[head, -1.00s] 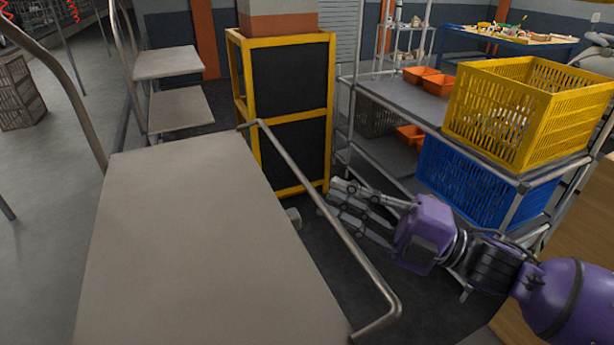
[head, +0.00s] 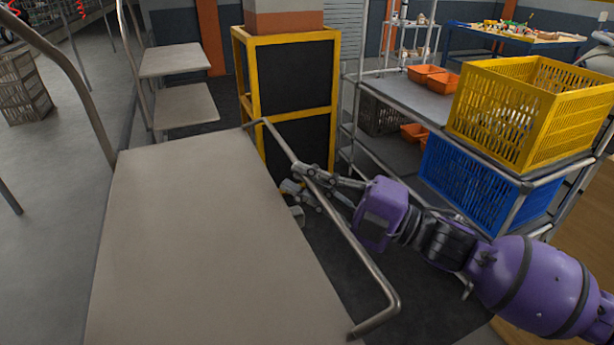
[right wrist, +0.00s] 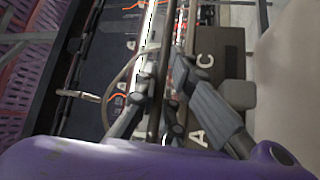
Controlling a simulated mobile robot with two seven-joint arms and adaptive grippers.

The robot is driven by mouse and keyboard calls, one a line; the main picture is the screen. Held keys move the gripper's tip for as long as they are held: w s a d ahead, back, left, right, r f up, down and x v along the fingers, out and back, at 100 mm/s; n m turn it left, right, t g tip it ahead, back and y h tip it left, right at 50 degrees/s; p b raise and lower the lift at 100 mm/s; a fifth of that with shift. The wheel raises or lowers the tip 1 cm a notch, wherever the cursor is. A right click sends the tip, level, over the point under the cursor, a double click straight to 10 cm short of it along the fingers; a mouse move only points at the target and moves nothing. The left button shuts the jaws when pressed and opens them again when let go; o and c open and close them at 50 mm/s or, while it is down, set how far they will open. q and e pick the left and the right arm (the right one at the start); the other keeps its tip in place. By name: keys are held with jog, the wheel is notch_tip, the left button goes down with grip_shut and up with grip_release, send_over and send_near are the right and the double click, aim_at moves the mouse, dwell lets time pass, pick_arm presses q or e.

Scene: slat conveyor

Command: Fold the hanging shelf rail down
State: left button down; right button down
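The shelf rail (head: 352,238) is a bent grey metal bar along the right side of a flat grey-beige shelf (head: 200,240). It stands up above the shelf's right edge. My right gripper (head: 302,180) has come in from the right to the rail's long bar, near its upper half. In the right wrist view, my right gripper (right wrist: 166,62) has one finger on each side of a bar. The fingers look apart, with the bar between them; firm contact cannot be made out. My left gripper is not in view.
A yellow-framed black cabinet (head: 335,95) stands just beyond the rail. A rack at right holds a yellow crate (head: 490,125) and a blue crate (head: 450,178). A curved metal post (head: 75,78) rises at the shelf's left. The shelf top is bare.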

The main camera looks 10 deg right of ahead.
jog(key=shift+f, duration=0.15)
notch_tip(320, 180, down, 2)
jog(key=m+t+b, duration=0.1)
jog(key=m+t, duration=0.3)
jog(key=m, duration=0.1)
jog(key=shift+w+m+b, duration=0.1)
jog(key=shift+m+b, duration=0.2)
jog(key=shift+b, duration=0.1)
jog(key=c, duration=2.1)
grip_release()
jog(key=shift+d, duration=0.1)
